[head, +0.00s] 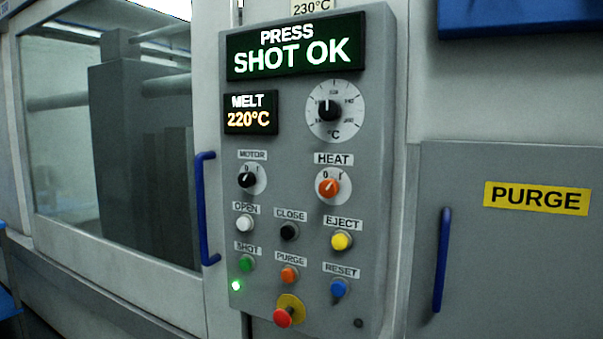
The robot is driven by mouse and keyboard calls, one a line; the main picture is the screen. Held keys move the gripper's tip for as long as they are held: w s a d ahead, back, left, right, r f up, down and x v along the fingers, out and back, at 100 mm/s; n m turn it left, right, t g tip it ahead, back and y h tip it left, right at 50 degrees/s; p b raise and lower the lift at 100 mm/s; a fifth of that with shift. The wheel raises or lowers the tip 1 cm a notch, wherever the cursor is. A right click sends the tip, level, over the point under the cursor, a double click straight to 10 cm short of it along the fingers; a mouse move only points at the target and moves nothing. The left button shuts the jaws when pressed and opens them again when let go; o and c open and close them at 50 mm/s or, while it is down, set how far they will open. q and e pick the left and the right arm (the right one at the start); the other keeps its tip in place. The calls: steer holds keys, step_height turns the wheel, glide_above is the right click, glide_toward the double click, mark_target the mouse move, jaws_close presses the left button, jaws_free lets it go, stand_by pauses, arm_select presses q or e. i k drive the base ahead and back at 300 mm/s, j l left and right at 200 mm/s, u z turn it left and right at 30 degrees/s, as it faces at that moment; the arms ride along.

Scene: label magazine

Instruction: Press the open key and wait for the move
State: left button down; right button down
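The open key (244,224) is a white round button under the label OPEN, on the left of the grey control panel (376,110). Nothing touches it. The black close key (289,231) is to its right. The press display (296,46) reads PRESS SHOT OK in white on dark green. Behind the window (75,150) at the left, large grey machine blocks and bars are visible; whether the mould is open or closed I cannot tell. Neither of my grippers is in view.
A melt display (250,114) reads 220°C. Nearby keys are yellow eject (341,241), green shot (246,263), orange purge (289,275) and blue reset (338,288). A red mushroom button (283,317) sits below. Blue handles (205,208) and (441,260) flank the panel.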

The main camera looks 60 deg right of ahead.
mark_target(243, 224)
steer(key=z, duration=1.7)
